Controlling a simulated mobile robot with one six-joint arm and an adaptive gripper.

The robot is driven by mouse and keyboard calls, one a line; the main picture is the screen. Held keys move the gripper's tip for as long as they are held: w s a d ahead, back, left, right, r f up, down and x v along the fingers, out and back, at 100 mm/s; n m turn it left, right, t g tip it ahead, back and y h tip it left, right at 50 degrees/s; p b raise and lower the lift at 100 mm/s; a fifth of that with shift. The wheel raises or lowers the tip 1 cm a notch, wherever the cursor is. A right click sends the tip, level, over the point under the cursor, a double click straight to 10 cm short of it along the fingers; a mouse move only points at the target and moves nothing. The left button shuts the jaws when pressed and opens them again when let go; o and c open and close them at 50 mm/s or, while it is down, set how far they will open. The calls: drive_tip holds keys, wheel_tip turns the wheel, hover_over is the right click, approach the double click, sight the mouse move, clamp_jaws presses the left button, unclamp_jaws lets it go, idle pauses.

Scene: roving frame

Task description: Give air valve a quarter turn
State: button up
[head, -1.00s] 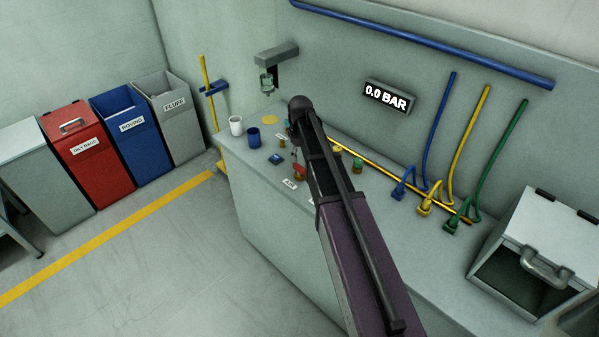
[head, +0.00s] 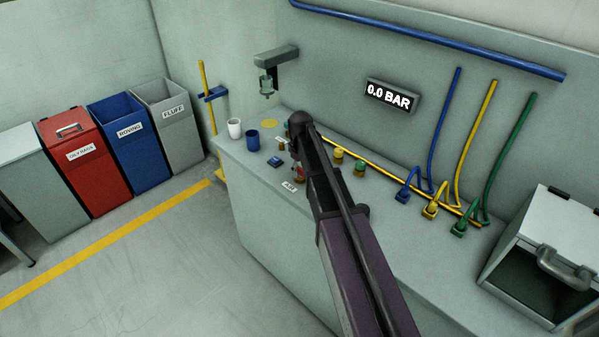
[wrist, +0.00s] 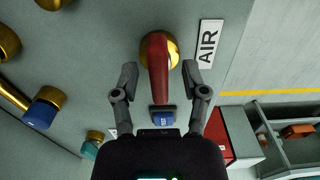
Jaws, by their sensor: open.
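The air valve has a red lever (wrist: 158,68) on a round brass body (wrist: 173,50); a white AIR label (wrist: 209,43) lies beside it on the bench. My gripper (wrist: 159,74) is open, its two fingers on either side of the red lever in the wrist view, with visible gaps to both. I cannot tell how far above the lever the fingertips are. In the head view my arm partly covers the valve (head: 298,171); the AIR label (head: 289,187) shows just in front of it. The wall display (head: 389,95) reads 0.0 BAR.
Brass fittings (head: 338,156) stand right of my arm, near a yellow pipe along the bench (head: 270,210). A small blue block (head: 276,161), a blue cup (head: 253,140) and a white cup (head: 234,128) are at left. A grey box (head: 540,255) stands at right.

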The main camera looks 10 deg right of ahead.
clamp_jaws()
drive_tip(key=shift+a, duration=0.15)
